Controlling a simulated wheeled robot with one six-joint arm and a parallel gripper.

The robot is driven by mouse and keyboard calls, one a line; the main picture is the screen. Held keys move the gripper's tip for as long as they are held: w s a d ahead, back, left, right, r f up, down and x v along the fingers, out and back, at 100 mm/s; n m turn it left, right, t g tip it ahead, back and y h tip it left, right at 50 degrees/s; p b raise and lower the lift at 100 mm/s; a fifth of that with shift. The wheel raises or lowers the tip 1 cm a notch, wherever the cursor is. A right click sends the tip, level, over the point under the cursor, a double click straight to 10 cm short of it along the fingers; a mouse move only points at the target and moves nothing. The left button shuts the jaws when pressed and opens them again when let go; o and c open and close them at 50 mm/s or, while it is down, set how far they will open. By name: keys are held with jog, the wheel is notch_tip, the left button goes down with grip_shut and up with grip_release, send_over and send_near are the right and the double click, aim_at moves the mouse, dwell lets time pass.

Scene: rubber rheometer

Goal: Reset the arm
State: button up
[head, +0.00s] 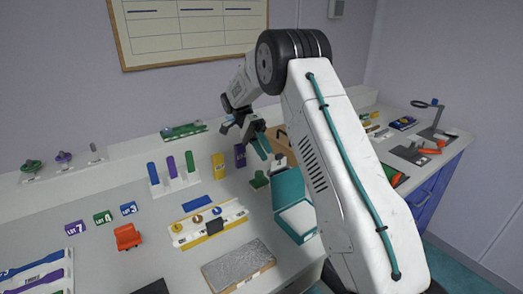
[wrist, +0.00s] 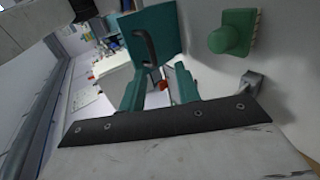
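My arm, white with a teal cable, rises at the right of the head view and bends down to my gripper (head: 252,143). My gripper is above the back part of the bench (head: 110,215). In the wrist view, two teal fingers (wrist: 157,92) stand apart with a gap between them, and nothing is held there. A teal box with an open lid (head: 290,205) stands below and to the right of my gripper. Its lid shows beyond the fingers in the wrist view (wrist: 165,22). My arm hides part of the bench behind it.
A green knobbed piece (head: 259,181) stands beside the teal box. A grey slab (head: 238,265) lies in front. Tools (head: 437,130) occupy the right bench.

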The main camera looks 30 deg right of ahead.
jog(key=x, duration=0.8)
jog(key=s+a+r+t, duration=0.1)
jog(key=r, duration=0.2)
jog(key=s+a+r+n+t, duration=0.1)
jog(key=s+r+t, duration=0.1)
jog(key=r, duration=0.2)
jog(key=s+a+r+n+t, duration=0.1)
jog(key=r, duration=0.2)
jog(key=shift+s+r+t+y, duration=0.2)
jog(key=shift+t+y, duration=0.1)
jog(key=shift+t, duration=0.1)
jog(key=s+a+r+n+t, duration=0.2)
jog(key=s+a+r+n, duration=0.15)
jog(key=s, duration=0.35)
jog(key=s+a+r+n+t, duration=0.2)
jog(key=s+r+n, duration=0.1)
jog(key=s+n, duration=0.3)
jog(key=s+a+f+n+t, duration=0.1)
jog(key=s+n+t, duration=0.1)
jog(key=s, duration=0.3)
jog(key=s+a+f+n+t, duration=0.1)
jog(key=s+a+n+t, duration=0.1)
jog(key=s, duration=0.4)
jog(key=shift+f+n, duration=0.25)
jog(key=shift+n, duration=0.5)
jog(key=shift+d, duration=0.2)
